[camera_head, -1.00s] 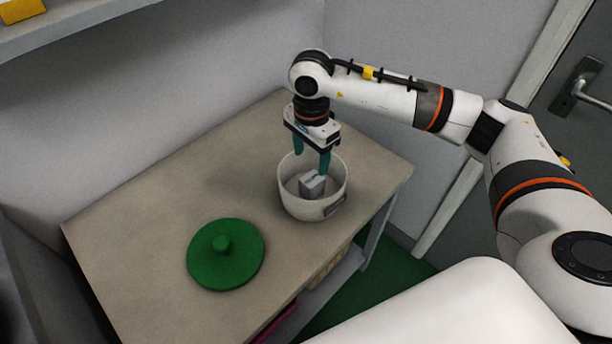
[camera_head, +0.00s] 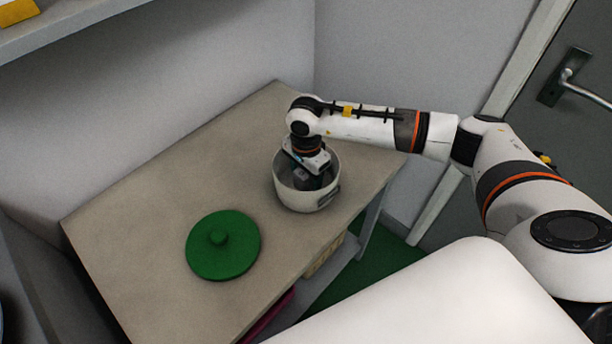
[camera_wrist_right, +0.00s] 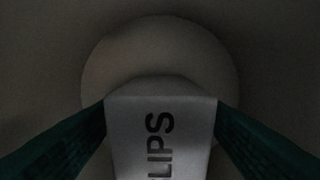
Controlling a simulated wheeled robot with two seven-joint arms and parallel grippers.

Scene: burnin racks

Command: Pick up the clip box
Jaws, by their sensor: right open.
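The clip box (camera_wrist_right: 160,135) is pale, with dark letters "LIPS" showing in the right wrist view. It is inside a white round pot (camera_head: 296,200) on the table; in the head view my gripper hides most of it. My right gripper (camera_head: 310,180) is lowered into the pot. Its two teal fingers stand on either side of the box in the right wrist view (camera_wrist_right: 160,130). They are open, and their tips look close to the box sides; contact cannot be told. My left gripper is not in view.
A green round lid (camera_head: 223,246) with a knob lies on the table (camera_head: 150,215) left of the pot. The rest of the tabletop is clear. A shelf (camera_head: 75,28) with a yellow item is at upper left, and a door (camera_head: 575,110) at right.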

